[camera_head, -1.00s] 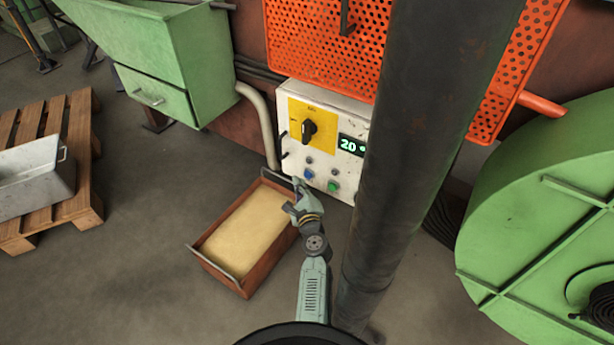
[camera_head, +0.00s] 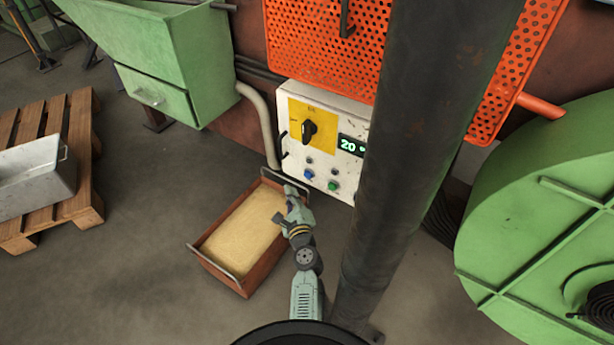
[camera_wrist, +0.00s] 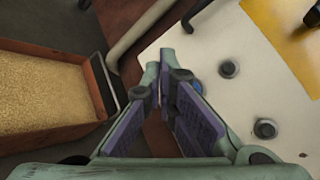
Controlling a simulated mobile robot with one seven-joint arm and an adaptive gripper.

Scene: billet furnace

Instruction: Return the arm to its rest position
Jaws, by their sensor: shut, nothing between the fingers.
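My gripper (camera_head: 289,190) is shut and empty at the end of my arm, in front of the lower left part of the white control panel (camera_head: 330,115). In the head view it overlaps the right side of the rust-red box. In the wrist view its fingers (camera_wrist: 158,72) converge at the tips, with the panel (camera_wrist: 215,45) behind and to the right. The blue button (camera_wrist: 197,86) is partly hidden by a finger there. I see no object in the jaws.
The rust-red box (camera_head: 206,262) of pale grain stands on the floor to the left of my arm. A dark column (camera_head: 425,120) rises just right of it. A green round housing (camera_head: 540,200) stands at right. A pallet (camera_head: 80,125) with a metal bin (camera_head: 35,175) is at left.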

